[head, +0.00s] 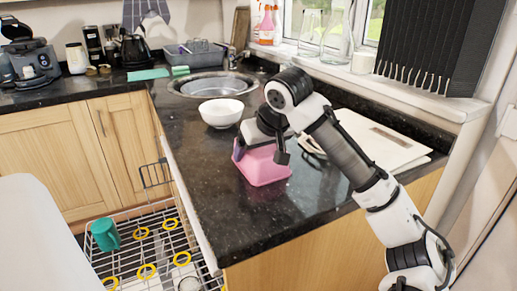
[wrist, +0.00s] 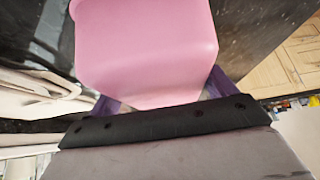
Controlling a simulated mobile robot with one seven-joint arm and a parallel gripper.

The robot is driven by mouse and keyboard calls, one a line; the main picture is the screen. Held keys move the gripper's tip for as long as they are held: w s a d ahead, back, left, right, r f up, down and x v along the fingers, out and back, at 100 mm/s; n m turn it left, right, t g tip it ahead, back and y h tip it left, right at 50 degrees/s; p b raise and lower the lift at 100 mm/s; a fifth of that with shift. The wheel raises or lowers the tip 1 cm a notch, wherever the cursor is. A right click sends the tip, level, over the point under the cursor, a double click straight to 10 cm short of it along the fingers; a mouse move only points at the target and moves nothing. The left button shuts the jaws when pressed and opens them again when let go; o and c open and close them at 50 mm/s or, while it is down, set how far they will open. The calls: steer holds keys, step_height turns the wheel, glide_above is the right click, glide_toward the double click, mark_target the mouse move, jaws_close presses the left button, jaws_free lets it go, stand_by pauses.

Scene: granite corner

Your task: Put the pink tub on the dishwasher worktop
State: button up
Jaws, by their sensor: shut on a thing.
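The pink tub (head: 262,168) is at the worktop (head: 240,215), over its dark speckled surface near the front corner. In the head view it looks to be touching or very close to the surface; I cannot tell which. My gripper (head: 258,152) reaches down on it from above and is shut on it, hiding part of its upper side. In the wrist view the pink tub (wrist: 148,50) fills the upper middle, held between the purple fingers of my gripper (wrist: 160,95).
A white bowl (head: 221,112) stands just behind the tub, with the sink (head: 212,84) beyond. White boards (head: 375,140) lie to the right. The open dishwasher rack (head: 150,255) with a green mug (head: 105,234) is at lower left. The worktop's front right is clear.

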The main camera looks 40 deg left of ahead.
steer(key=o, duration=0.9)
steer(key=v, duration=1.2)
steer(key=shift+r, duration=0.15)
